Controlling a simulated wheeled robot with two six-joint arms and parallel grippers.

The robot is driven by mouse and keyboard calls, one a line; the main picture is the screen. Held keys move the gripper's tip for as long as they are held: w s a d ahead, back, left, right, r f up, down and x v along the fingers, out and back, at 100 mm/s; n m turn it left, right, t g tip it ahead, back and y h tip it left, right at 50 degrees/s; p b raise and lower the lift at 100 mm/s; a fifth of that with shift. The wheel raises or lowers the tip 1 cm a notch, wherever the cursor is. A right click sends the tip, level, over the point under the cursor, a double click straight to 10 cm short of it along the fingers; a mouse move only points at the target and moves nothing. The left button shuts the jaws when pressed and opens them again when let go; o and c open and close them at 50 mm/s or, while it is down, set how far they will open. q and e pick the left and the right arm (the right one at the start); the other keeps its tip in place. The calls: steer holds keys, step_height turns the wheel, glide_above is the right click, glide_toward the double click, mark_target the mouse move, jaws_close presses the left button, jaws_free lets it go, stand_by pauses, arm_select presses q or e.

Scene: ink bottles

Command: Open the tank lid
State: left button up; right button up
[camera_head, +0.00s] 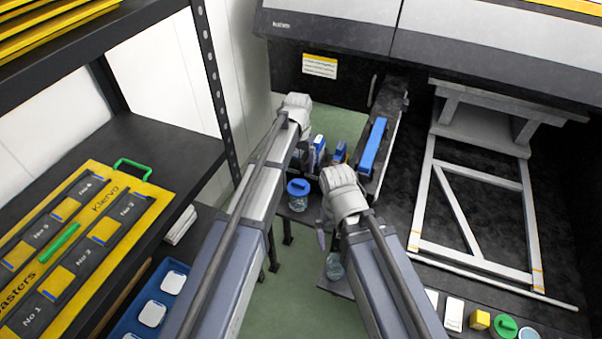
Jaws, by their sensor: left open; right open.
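Blue parts that may be tank lids sit in the dark recess of the machine: a long blue bar (373,146) and a smaller blue piece (340,151). I cannot tell whether any lid is raised. My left gripper (304,138) is beside the blue and white parts at the recess's left; its fingers are mostly hidden. My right gripper (323,240) is lower, near a clear bottle (334,266), and its fingers show only in part. A clear bottle with a blue cap (298,188) stands between the two arms.
A black shelf at left holds a yellow case (80,240) and a blue tray (150,310). A pale frame (475,200) stands at right. Small items, including a yellow cube (479,320) and a green round lid (504,326), lie at lower right. Green floor shows between my arms.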

mark_target(299, 182)
arm_select(q)
steer(key=shift+s+f, duration=0.1)
step_height(299, 182, down, 8)
steer(key=b, duration=0.8)
steer(key=shift+r, duration=0.2)
jaws_close()
stand_by(0.4)
